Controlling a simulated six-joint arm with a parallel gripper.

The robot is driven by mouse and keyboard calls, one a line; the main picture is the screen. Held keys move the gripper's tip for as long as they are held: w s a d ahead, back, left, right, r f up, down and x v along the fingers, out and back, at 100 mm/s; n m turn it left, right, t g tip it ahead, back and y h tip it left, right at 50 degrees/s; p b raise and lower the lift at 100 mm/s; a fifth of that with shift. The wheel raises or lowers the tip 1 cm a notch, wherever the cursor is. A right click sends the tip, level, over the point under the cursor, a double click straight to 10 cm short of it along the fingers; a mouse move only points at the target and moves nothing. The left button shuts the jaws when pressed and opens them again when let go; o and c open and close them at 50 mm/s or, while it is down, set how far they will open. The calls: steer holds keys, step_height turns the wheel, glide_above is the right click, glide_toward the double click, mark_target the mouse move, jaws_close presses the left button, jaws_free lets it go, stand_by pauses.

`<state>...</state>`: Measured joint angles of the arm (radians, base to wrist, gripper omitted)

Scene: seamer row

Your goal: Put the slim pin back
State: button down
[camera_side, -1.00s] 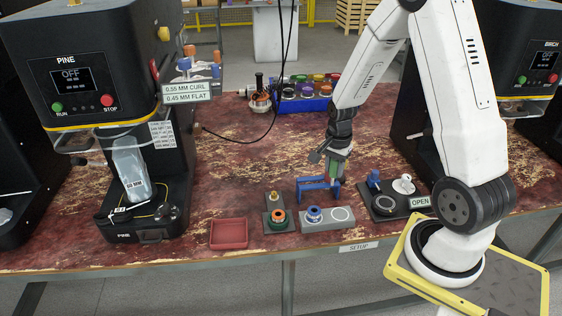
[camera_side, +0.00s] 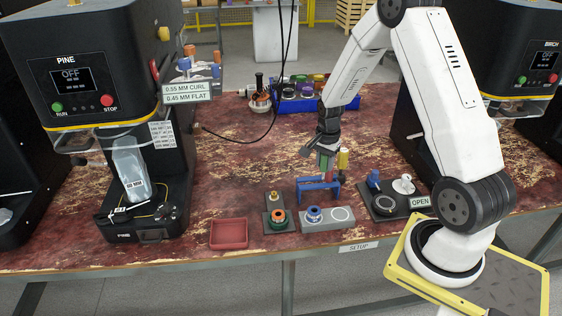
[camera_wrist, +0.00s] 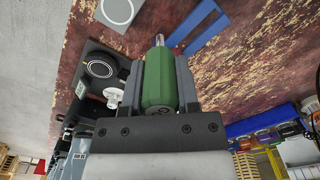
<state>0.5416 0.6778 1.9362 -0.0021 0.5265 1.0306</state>
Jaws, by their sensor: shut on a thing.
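My gripper (camera_wrist: 158,88) is shut on a green-handled pin (camera_wrist: 158,78). In the wrist view its thin metal tip sticks out past the grey fingers, close to the blue rack (camera_wrist: 205,25). In the side view the green handle (camera_side: 325,162) is above the blue rack (camera_side: 318,190), towards its middle. The tip's lower end is hard to make out there, so I cannot tell whether it touches the rack.
A dark plate (camera_side: 392,203) lies right. Blue bins (camera_side: 300,104) stand behind.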

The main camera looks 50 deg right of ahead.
steer(key=w+d+f, duration=0.3)
steer(key=w+f, duration=0.3)
steer(key=shift+w+f, duration=0.2)
steer(key=shift+f, duration=0.05)
steer(key=shift+f, duration=0.1)
steer(key=shift+w+f, duration=0.15)
steer(key=shift+f, duration=0.75)
steer(key=shift+w+f, duration=0.1)
steer(key=shift+f, duration=0.75)
steer(key=shift+f, duration=0.35)
steer(key=shift+c, duration=1.8)
jaws_free()
steer(key=shift+r, duration=6.35)
